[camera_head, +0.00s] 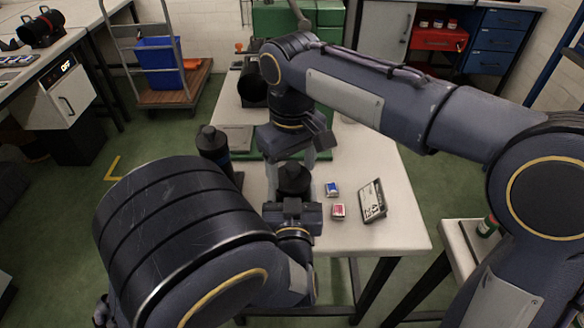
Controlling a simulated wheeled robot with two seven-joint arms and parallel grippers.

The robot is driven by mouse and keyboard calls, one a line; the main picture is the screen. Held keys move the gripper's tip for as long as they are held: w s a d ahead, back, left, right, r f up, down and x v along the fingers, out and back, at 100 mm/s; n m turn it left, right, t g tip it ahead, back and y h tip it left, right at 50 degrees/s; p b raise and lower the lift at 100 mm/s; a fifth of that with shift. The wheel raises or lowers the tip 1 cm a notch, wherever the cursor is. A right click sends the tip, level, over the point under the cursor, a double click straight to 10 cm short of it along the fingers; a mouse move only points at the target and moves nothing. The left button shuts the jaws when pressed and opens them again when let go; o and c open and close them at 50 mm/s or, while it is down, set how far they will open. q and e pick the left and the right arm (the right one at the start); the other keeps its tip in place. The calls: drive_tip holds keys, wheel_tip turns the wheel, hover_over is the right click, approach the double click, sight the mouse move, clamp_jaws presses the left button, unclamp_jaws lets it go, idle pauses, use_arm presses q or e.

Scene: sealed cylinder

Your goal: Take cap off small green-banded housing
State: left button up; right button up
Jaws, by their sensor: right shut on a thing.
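My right gripper (291,172) points down over the table and is shut on a black, round, cap-like piece (294,183), one light finger on each side. My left gripper (293,213) is just below that piece, nearer to me; its fingertips and anything between them are hidden, so I cannot tell if it is open. No green band shows under the black piece, as my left gripper covers that area. A dark cylinder with a blue band (214,150) and a black top stands upright to the left on the table.
A small green-and-dark item (487,227) stands on a side table at right. The table's front right is clear.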

sight(292, 165)
drive_tip(key=shift+r, duration=0.55)
drive_tip(key=shift+r, duration=2)
use_arm(q)
drive_tip(key=o, duration=1.5)
